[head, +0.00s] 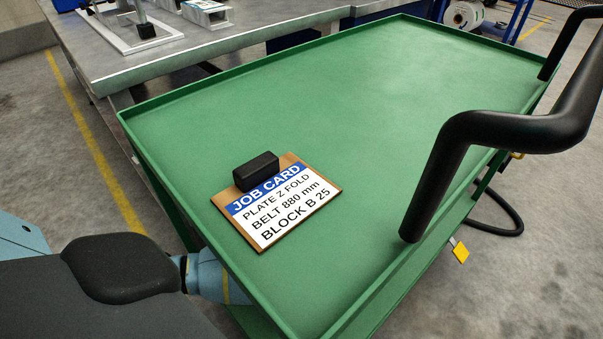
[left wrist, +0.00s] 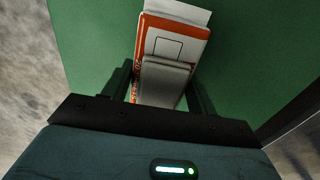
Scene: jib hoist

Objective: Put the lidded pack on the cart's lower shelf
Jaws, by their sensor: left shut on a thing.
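The lidded pack (left wrist: 176,32), orange and white with a pale flap, shows in the left wrist view. My left gripper (left wrist: 164,82) is shut on it, a finger on each side of its grey near part. A green surface (left wrist: 250,50) lies behind the pack; I cannot tell whether they touch. In the head view the cart's green top (head: 330,120) fills the middle. My left arm goes down past its near left edge, and the top hides the gripper, the pack and most of the lower shelf. My right gripper is not in view.
A job card (head: 276,203) on a clipboard lies near the cart top's left edge; the rest of the top is clear. A black cart handle (head: 480,128) rises at the right. A grey workbench (head: 180,50) stands behind the cart. A yellow tag (head: 460,253) hangs at the right.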

